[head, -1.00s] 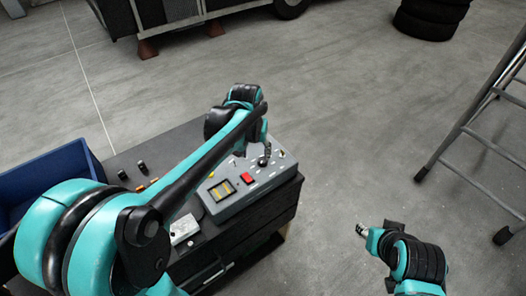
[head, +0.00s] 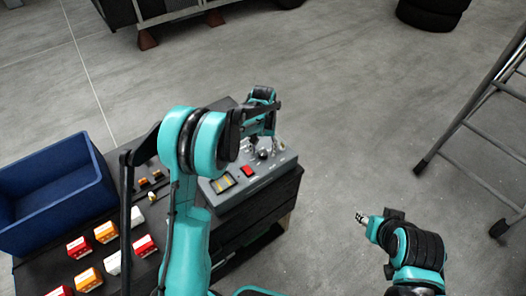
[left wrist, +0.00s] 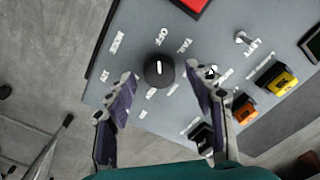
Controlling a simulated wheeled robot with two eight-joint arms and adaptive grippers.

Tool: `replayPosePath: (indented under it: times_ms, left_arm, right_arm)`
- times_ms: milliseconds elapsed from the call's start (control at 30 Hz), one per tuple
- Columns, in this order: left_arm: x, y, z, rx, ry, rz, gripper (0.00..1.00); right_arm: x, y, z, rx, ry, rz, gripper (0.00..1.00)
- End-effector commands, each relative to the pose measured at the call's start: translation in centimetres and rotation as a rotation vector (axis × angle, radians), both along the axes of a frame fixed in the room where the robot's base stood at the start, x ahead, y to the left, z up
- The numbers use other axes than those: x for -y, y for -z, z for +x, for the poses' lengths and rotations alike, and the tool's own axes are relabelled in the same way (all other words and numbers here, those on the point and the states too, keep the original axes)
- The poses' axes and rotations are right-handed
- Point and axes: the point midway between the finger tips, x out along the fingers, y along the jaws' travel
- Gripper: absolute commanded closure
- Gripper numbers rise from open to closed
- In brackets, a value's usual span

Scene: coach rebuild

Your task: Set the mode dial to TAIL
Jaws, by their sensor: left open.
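The mode dial (left wrist: 158,70) is a round black knob on a grey control panel (left wrist: 215,30). Its white mark points up in the left wrist view, toward the label OFF; the label TAIL is just right of that. In the head view the dial (head: 264,154) is at the panel's far right part. My left gripper (left wrist: 163,76) is open, with one fingertip on each side of the dial and no visible contact. In the head view the left gripper (head: 262,138) is over the panel beside the dial. My right gripper (head: 361,217) is over bare floor, its jaws too small to judge.
The panel also carries a red button (head: 247,170), a toggle lever (left wrist: 242,38) and yellow (left wrist: 282,80) and orange (left wrist: 243,109) switches. A blue bin (head: 55,190) and several small boxes are on the dark bench at left. A ladder (head: 470,120) stands at right.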

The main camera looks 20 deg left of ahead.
Motion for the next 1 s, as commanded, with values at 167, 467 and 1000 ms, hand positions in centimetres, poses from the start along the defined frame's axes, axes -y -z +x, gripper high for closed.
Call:
replayPosePath:
  times_ms: [167,467,1000]
  left_arm:
    - [0.0,0.65,0.01,0.0,0.0,0.0,0.46]
    - [0.0,0.6,0.0,0.0,0.0,0.0,0.78]
    - [0.0,0.66,-0.03,0.0,0.08,0.0,0.96]
  right_arm:
    - [0.0,0.11,0.0,0.0,0.0,0.0,0.6]
    - [0.0,0.08,0.01,0.0,0.0,0.0,0.6]
    - [0.0,0.39,0.0,0.0,0.0,0.0,0.6]
